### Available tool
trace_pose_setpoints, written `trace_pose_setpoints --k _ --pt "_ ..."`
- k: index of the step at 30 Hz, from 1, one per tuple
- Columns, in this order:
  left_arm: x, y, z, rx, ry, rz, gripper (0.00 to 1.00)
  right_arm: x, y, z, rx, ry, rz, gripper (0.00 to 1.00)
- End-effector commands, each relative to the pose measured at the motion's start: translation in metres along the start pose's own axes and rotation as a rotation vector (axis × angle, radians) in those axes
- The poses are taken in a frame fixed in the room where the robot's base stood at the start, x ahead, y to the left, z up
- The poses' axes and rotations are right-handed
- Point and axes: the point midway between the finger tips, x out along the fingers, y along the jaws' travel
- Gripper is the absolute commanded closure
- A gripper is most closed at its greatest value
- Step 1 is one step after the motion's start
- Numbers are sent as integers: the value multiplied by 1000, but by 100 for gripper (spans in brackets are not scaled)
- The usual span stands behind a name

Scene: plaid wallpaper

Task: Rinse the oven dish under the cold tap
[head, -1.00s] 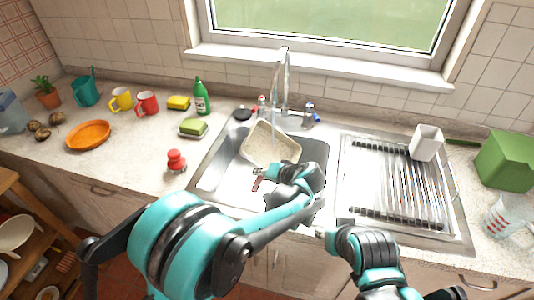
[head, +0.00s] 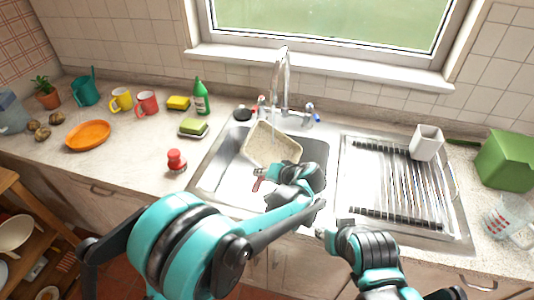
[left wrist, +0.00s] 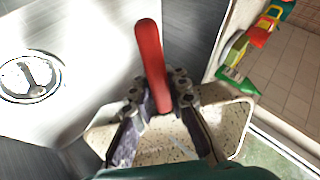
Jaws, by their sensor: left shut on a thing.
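The oven dish (head: 272,145), cream and speckled, is tilted in the sink's basin (head: 314,152) below the tap (head: 283,75). My left gripper (head: 266,174) is at its near side, shut on a red handle (head: 258,184). In the left wrist view the red handle (left wrist: 150,55) stands between my left fingers (left wrist: 155,100), with the dish (left wrist: 235,120) behind them; its join to the dish is hidden. A faint pale streak under the spout looks like water. The cold tap's blue knob (head: 315,118) is right of the spout. My right gripper (head: 322,232) is by the counter's front edge, jaws unclear.
The drainer with a rack (head: 390,185) and a white cup (head: 426,143) is on the right. A green box (head: 507,160) and measuring jug (head: 508,218) stand beyond. Left are a red shaker (head: 175,160), sponge (head: 194,126) and green bottle (head: 201,97). The basin shows drain room (left wrist: 30,78).

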Motion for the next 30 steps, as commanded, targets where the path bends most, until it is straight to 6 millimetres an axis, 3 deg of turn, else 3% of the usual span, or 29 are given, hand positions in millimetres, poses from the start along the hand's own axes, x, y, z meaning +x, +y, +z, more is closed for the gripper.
trace_pose_setpoints --k 14,30 --pt "8 -6 -4 -1 0 -1 100 0 0 0 0 0 0 65" --pt "0 0 0 0 1 -1 100 1 0 1 0 0 0 65"
